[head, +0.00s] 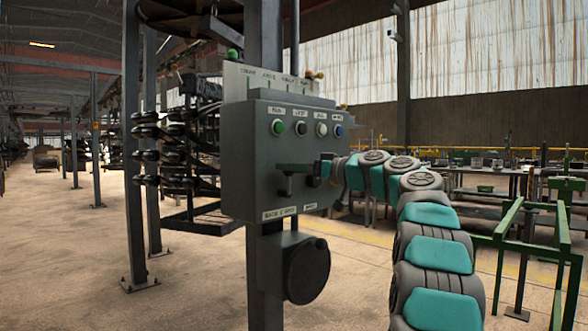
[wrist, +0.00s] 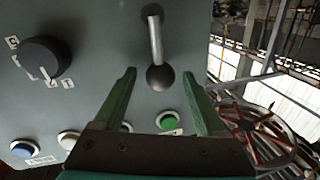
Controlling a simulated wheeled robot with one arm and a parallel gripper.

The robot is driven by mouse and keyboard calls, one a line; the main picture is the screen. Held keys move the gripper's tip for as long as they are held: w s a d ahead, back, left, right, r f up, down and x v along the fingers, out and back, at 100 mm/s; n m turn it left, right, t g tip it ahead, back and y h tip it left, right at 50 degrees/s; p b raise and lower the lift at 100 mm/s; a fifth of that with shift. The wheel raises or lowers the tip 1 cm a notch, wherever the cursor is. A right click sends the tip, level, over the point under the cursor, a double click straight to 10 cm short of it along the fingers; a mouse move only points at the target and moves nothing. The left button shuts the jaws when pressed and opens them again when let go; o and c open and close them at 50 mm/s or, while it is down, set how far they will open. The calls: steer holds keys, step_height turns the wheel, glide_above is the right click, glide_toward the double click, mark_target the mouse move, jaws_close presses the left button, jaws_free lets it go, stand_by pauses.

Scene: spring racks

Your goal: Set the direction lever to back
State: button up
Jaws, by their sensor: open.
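The control box (head: 262,150) is a grey panel on a post. Its direction lever (head: 286,184) is at the lower left of the face, above a label plate (head: 279,213) that seems to begin with "BACK". In the wrist view the lever is a metal rod (wrist: 155,40) with a dark ball knob (wrist: 160,78). My gripper (head: 284,168) is at the panel front by the lever. In the wrist view my gripper (wrist: 158,74) has its green fingers apart, one on each side of the ball, with gaps showing. My fingers partly cover the lever in the head view.
A black rotary knob (wrist: 42,60) sits beside the lever. A row of buttons, including a green one (head: 277,127) and a blue one (head: 339,131), runs above. A round dark housing (head: 306,270) hangs below the box. Green metal frames (head: 510,220) stand at right.

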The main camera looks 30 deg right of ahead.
jaws_close()
stand_by(0.6)
stand_by(0.8)
